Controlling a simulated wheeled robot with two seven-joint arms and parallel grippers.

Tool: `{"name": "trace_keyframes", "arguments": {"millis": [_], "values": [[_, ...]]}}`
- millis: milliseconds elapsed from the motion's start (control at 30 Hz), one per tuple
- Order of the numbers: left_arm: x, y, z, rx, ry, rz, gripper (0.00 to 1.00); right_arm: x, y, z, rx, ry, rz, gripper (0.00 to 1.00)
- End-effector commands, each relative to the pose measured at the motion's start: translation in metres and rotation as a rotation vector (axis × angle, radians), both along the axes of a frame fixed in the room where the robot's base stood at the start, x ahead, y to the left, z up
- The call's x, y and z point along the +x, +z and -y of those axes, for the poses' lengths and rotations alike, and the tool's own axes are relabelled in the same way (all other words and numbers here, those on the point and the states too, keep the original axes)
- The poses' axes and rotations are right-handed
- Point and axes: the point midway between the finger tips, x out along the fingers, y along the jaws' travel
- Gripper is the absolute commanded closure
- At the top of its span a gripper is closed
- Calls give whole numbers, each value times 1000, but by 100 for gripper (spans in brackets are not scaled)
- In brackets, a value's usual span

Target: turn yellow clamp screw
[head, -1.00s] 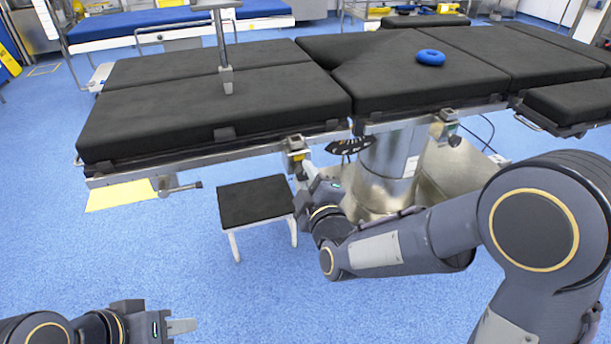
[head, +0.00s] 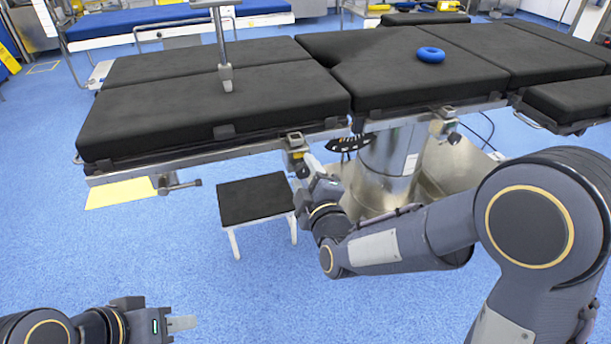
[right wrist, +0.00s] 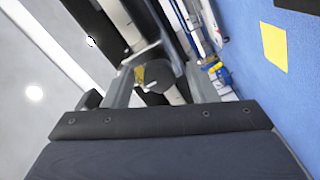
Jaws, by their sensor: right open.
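The clamp (head: 296,143) with a small yellow part sits on the side rail of the operating table, above the stool. In the right wrist view, its dark round screw knob (right wrist: 159,76) and a yellow patch (right wrist: 141,76) show between my fingers. My right gripper (head: 309,163) is at the clamp from below and in front. It is open, with one finger on each side of the knob in the wrist view (right wrist: 163,84); whether they touch it I cannot tell. My left gripper (head: 182,323) is low at the left, away from the table; its finger gap is not visible.
A black-topped stool (head: 255,200) stands below the clamp.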

Motion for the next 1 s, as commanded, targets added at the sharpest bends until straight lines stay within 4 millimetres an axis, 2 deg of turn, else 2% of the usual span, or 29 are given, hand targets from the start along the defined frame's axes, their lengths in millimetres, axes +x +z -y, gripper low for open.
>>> {"name": "trace_keyframes", "arguments": {"millis": [167, 400, 600, 1000], "values": [[0, 3, 0, 0, 0, 0, 64, -8, 1, 2, 1, 1, 0, 48], [0, 12, 0, 0, 0, 0, 64, -46, 2, 15, 0, 2, -1, 48], [0, 15, 0, 0, 0, 0, 64, -70, 0, 23, 0, 0, -1, 48], [0, 15, 0, 0, 0, 0, 64, -74, 0, 24, 0, 0, 0, 48]]}}
